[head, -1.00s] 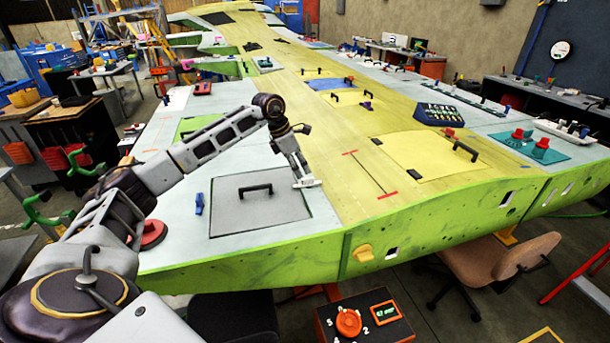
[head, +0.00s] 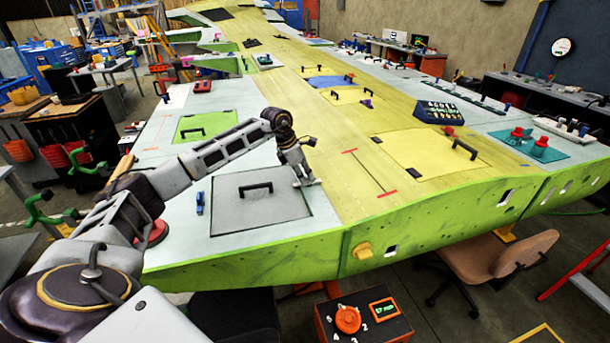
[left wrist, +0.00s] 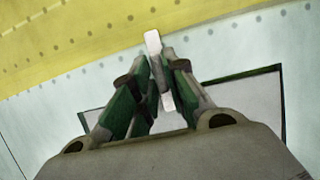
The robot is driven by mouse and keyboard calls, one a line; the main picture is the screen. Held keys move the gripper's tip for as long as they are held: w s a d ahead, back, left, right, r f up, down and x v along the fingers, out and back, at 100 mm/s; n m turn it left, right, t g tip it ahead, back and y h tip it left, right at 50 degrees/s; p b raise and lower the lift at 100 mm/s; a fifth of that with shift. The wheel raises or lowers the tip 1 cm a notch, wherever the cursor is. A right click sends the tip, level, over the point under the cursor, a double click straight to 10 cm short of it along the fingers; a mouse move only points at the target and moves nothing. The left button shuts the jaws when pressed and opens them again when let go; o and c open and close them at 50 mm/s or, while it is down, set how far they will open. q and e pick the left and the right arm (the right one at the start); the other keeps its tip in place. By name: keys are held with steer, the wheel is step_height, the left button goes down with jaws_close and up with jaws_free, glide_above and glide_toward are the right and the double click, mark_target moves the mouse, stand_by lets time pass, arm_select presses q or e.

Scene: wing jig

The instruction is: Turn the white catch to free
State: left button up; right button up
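The white catch (left wrist: 153,42) is a short bar between the two fingers of my left gripper (left wrist: 158,65) in the left wrist view. Its far end sticks out past the fingertips toward the yellow strip, and its near end shows between the fingers. The fingers are close together on both sides of its middle. In the head view my left gripper (head: 307,183) is low at the right edge of the grey panel (head: 235,222), and it mostly hides the catch. My right gripper is not in view.
The grey panel has a dark handle (head: 256,187) standing up to the left of the gripper. A blue clip (head: 200,203) is at its left. The green front edge (head: 250,262) of the wing is nearer.

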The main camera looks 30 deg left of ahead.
arm_select(q)
jaws_close()
